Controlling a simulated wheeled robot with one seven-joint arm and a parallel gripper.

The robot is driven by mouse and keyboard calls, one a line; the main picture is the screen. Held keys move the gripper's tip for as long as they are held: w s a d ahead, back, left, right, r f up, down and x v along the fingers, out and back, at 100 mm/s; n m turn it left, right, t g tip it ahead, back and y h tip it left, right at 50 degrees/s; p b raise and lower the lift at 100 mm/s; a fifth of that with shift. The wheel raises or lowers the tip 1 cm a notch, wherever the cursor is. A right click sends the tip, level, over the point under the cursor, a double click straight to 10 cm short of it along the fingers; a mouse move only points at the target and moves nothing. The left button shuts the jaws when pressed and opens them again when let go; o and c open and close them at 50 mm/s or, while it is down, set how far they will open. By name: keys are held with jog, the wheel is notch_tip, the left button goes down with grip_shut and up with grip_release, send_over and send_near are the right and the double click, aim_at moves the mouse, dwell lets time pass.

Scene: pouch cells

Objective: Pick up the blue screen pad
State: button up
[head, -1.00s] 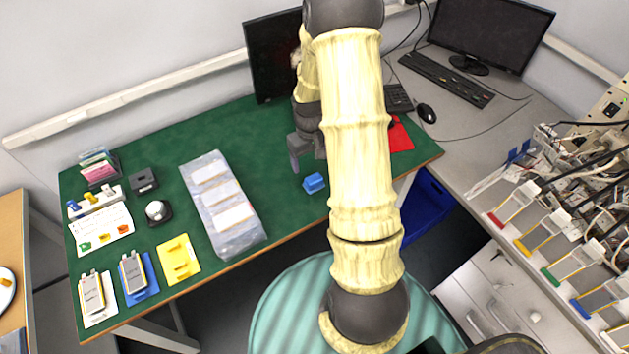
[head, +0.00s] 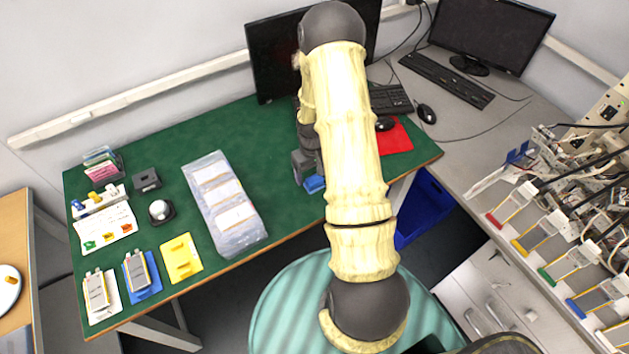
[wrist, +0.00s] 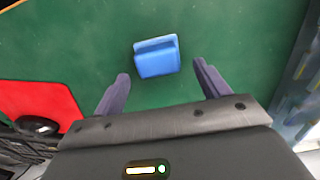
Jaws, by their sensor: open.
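The blue screen pad (head: 314,184) is a small blue block lying on the green mat. In the head view my arm partly covers its right side. In the wrist view the whole blue screen pad (wrist: 157,57) shows, with a raised ridge across it. My gripper (wrist: 161,82) is open and empty. The pad is centred between the fingers' lines, just beyond the fingertips and apart from them. In the head view my gripper (head: 306,172) is at the pad, largely hidden behind my arm.
A red mat (head: 396,138) with a mouse lies to the right, also visible in the wrist view (wrist: 35,100). A monitor (head: 276,62) stands behind. A clear pouch tray (head: 247,238) and a yellow pad (head: 182,258) lie left. The green mat around the pad is clear.

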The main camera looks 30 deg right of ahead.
jog(key=shift+f, duration=1.25)
jog(key=c, duration=1)
